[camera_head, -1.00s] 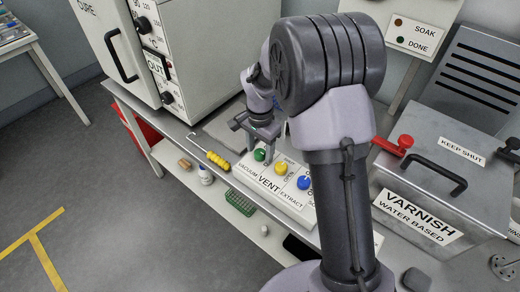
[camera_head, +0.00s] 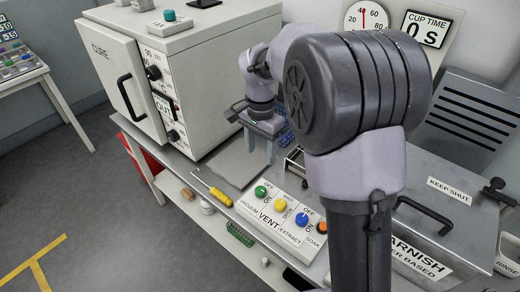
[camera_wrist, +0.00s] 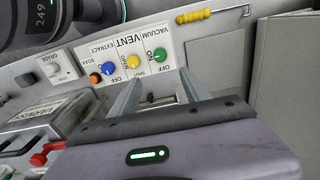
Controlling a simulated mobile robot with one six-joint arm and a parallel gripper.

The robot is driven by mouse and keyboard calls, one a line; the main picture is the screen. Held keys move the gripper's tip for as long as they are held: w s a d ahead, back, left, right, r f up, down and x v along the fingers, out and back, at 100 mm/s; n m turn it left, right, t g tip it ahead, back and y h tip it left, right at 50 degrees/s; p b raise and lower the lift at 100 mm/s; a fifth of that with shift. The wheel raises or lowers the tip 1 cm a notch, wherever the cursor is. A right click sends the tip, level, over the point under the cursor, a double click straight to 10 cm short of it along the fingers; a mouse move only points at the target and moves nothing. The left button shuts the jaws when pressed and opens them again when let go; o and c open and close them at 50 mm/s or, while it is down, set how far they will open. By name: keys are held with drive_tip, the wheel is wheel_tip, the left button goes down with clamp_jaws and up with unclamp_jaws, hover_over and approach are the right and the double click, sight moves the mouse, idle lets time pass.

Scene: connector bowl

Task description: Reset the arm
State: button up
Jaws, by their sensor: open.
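My gripper (camera_head: 257,152) is open and empty, pointing down above the bench behind the vent panel. Its two fingers also show apart in the wrist view (camera_wrist: 160,85), with nothing between them. The white vent panel (camera_head: 272,226) lies at the bench's front edge, with a green knob (camera_head: 261,191), a yellow knob (camera_head: 280,205), a blue knob (camera_head: 302,219) and an orange knob (camera_head: 322,227). The fingers are apart from the knobs. My upper arm hides part of the bench to the right.
A cure oven (camera_head: 190,70) stands close to the left of my gripper. A yellow-handled hooked tool (camera_head: 220,195) lies at the bench's front edge. A varnish tank with a black handle (camera_head: 430,215) stands at the right. The grey bench surface (camera_head: 225,165) near my gripper is bare.

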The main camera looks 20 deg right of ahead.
drive_tip(key=s+a+r+n+t+y+b, duration=0.1)
drive_tip(key=s+r+n+t, duration=0.1)
drive_tip(key=s+r, duration=0.35)
drive_tip(key=s+a+r+n+t+b, duration=0.1)
drive_tip(key=s+r, duration=0.2)
drive_tip(key=s, duration=0.5)
drive_tip(key=s+a+f+n+t, duration=0.1)
drive_tip(key=s, duration=0.5)
drive_tip(key=s+a+n+t+y+b, duration=0.1)
drive_tip(key=s+n, duration=0.1)
drive_tip(key=s, duration=0.3)
drive_tip(key=shift+s+f+n+t, duration=0.3)
drive_tip(key=shift+s+f+t, duration=0.1)
